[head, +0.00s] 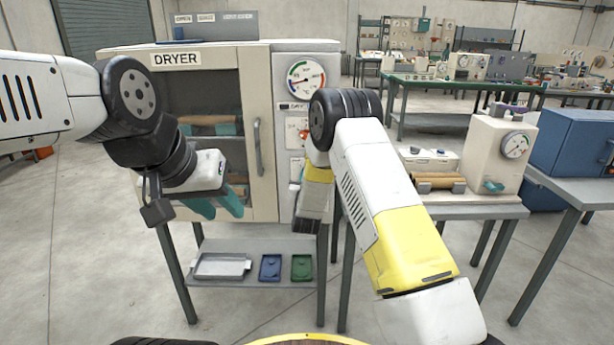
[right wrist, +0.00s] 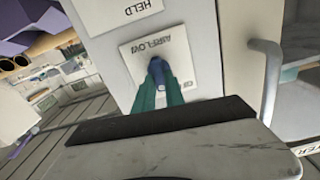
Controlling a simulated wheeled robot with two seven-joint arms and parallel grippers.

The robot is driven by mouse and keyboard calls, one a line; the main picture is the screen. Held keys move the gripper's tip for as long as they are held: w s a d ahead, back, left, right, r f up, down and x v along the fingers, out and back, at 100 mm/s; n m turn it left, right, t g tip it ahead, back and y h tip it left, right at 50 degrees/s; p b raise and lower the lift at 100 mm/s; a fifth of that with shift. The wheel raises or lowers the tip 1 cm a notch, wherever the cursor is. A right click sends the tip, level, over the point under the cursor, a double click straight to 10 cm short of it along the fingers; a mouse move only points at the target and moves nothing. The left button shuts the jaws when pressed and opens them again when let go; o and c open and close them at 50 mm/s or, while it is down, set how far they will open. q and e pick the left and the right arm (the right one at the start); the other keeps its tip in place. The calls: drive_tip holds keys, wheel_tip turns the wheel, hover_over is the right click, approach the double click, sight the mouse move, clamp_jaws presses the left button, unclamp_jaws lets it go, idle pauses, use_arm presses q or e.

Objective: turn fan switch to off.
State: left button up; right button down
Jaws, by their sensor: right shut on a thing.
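The fan switch (right wrist: 157,70) is a small dark blue lever on a white plate (right wrist: 190,50) marked AIRFLOW in the right wrist view, where the lettering appears upside down. My right gripper (right wrist: 159,84) has its teal fingers shut on the lever, one on each side. The lever's exact setting cannot be read, as the fingers cover part of the plate. In the head view my right arm hides the switch and most of that gripper in front of the dryer's (head: 226,59) control column. My left gripper (head: 216,206) is empty, its teal fingers apart, in front of the dryer door.
The dryer door has a vertical handle (head: 257,148), close beside the control column. A round gauge (head: 306,78) sits above. A shelf (head: 245,293) below holds a grey tray (head: 221,266) and blue and green trays. A table with a white gauge box (head: 497,150) stands right.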

drive_tip(key=n, duration=0.8)
drive_tip(key=shift+a+f+n, duration=0.15)
drive_tip(key=shift+a+n, duration=0.1)
drive_tip(key=shift+n, duration=0.15)
idle(0.4)
drive_tip(key=c, duration=1.4)
unclamp_jaws()
drive_tip(key=s, duration=0.8)
